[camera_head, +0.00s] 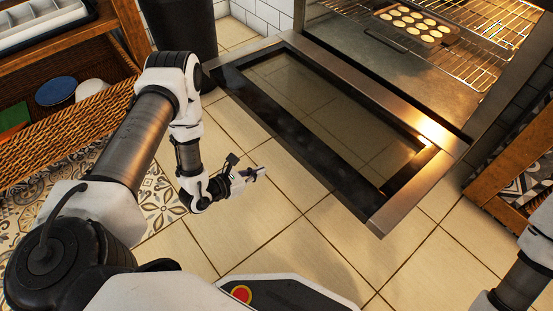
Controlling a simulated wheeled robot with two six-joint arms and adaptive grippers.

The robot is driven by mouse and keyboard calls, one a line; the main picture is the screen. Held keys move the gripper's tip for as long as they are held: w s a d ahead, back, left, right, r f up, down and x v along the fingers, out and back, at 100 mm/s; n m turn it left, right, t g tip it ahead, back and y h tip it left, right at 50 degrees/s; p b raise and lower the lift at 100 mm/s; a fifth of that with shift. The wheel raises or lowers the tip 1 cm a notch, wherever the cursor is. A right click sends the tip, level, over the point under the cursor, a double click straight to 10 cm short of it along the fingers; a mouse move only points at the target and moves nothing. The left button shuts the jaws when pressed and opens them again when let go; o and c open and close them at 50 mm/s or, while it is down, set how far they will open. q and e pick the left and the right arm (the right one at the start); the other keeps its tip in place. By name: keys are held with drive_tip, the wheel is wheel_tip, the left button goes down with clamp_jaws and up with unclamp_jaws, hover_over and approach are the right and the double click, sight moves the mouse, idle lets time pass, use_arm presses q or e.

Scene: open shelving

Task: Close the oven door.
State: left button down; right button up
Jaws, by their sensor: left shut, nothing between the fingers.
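The oven door (408,202) hangs open, folded down and out over the tiled floor, with a dark frame and a glass pane. The lit oven (408,72) behind it shows wire racks and a muffin tray (419,24) holding several pale rounds. My left gripper (256,172) is shut and empty, left of the door's near edge and apart from it in the picture. My right arm comes in at the lower right corner; its gripper is out of the frame.
A wooden shelf unit with a wicker basket (85,128) stands at the left. A dark bin (180,28) stands behind my left arm. A wooden shelf (497,187) is at the right of the door. The tiled floor (300,245) in front of the door is clear.

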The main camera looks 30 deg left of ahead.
use_arm(q)
drive_tip(key=f+b+x, duration=0.1)
drive_tip(key=b+x, duration=0.5)
drive_tip(key=x, duration=0.4)
wheel_tip(320, 180, up, 5)
drive_tip(key=shift+s+d+r+b, duration=0.15)
drive_tip(key=shift+b, duration=0.3)
